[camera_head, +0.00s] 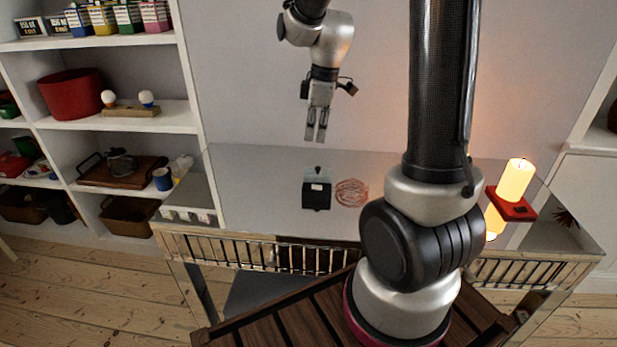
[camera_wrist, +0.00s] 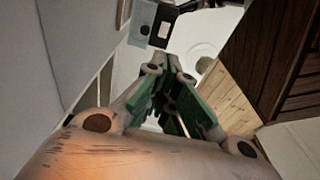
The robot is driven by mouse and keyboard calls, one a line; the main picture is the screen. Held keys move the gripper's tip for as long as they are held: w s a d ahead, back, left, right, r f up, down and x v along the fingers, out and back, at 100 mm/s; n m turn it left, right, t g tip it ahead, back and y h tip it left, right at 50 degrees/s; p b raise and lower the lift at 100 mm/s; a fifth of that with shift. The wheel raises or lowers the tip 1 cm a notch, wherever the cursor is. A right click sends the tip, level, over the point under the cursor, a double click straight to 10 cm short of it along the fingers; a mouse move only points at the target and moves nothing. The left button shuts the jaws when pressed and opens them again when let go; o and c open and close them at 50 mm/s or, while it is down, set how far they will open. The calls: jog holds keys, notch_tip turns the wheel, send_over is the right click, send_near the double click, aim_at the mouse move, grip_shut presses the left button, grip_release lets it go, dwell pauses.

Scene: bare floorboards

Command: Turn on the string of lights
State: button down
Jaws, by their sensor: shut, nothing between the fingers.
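The string of lights looks like the small tangled reddish coil (camera_head: 351,192) on the glossy table top, though its bulbs are too small to make out. Just left of it stands a small black box (camera_head: 316,190) with a pale label on its front. In the wrist view a dark box with a pale label (camera_wrist: 163,29) shows beyond the fingers. My gripper (camera_head: 316,138) hangs above the table near the wall, fingers pointing down, higher than the box and apart from it. Its green-lined fingers (camera_wrist: 172,70) are shut and empty.
A lit candle (camera_head: 515,180) stands on a red holder (camera_head: 512,205) at the table's right. White switch-like blocks (camera_head: 187,214) sit at its left edge. A shelf unit (camera_head: 120,120) with a red pot stands left. The table top (camera_head: 253,190) left of the box is clear.

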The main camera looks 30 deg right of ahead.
aim_at(307, 188)
jog(key=shift+f, duration=0.1)
jog(key=f, duration=0.4)
jog(key=a+f, duration=0.1)
jog(key=f, duration=0.4)
jog(key=w+f, duration=0.1)
jog(key=f, duration=0.3)
jog(key=shift+a+f, duration=0.2)
jog(key=shift+f, duration=0.2)
jog(key=shift+f, duration=0.1)
jog(key=shift+a+f, duration=0.1)
jog(key=shift+f, duration=0.05)
jog(key=shift+r, duration=0.8)
jog(key=shift+r, duration=0.1)
jog(key=shift+w+r, duration=0.1)
jog(key=shift+r, duration=0.2)
notch_tip(307, 188, up, 13)
jog(key=a, duration=0.1)
jog(key=shift+w+a, duration=0.2)
jog(key=shift+w, duration=0.15)
